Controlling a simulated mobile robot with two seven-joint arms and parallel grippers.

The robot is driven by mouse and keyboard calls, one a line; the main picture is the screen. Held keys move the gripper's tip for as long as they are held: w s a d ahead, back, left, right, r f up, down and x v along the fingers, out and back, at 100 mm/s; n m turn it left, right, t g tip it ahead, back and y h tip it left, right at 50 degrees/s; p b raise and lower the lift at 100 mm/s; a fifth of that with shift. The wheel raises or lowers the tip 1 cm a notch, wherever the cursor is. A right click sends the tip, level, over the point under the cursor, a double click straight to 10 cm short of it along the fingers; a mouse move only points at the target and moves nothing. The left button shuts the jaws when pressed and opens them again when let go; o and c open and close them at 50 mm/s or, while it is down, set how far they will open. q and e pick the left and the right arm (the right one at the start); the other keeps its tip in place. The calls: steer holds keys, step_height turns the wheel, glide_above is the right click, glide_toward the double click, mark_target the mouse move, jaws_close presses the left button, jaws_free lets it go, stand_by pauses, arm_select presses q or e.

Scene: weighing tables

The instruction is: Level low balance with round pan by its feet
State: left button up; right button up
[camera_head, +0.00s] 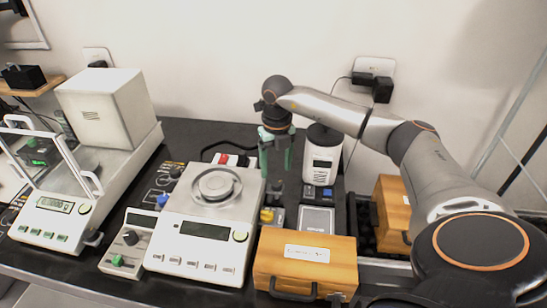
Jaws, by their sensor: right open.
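The low balance (187,262) is a white box with a dark, unlit display and a row of keys on its front. Its round metal pan (216,185) sits on top, and a yellow-green round spot (240,236) shows at the right of the display. A small blue part (162,200) shows by its left edge and a small yellow part (267,215) by its right edge; I cannot tell whether these are its feet. My right gripper (276,172) points down, open, just right of the balance's back right corner, with nothing seen between its greenish fingers. My left gripper is out of view.
A taller balance (50,226) with a lit display and an open glass shield stands left. A control box (126,250) stands between the balances. A wooden box (306,262) with a handle, a flat grey box (317,219) and a white-black device (321,160) crowd the right side.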

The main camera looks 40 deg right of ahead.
mark_target(278, 182)
steer(key=shift+d+r+p, duration=0.15)
steer(key=shift+r+p, duration=0.65)
steer(key=shift+r, duration=0.75)
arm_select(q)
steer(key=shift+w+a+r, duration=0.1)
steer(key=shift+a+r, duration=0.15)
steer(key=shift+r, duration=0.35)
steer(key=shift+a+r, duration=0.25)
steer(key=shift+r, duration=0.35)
arm_select(e)
steer(key=shift+s, duration=0.1)
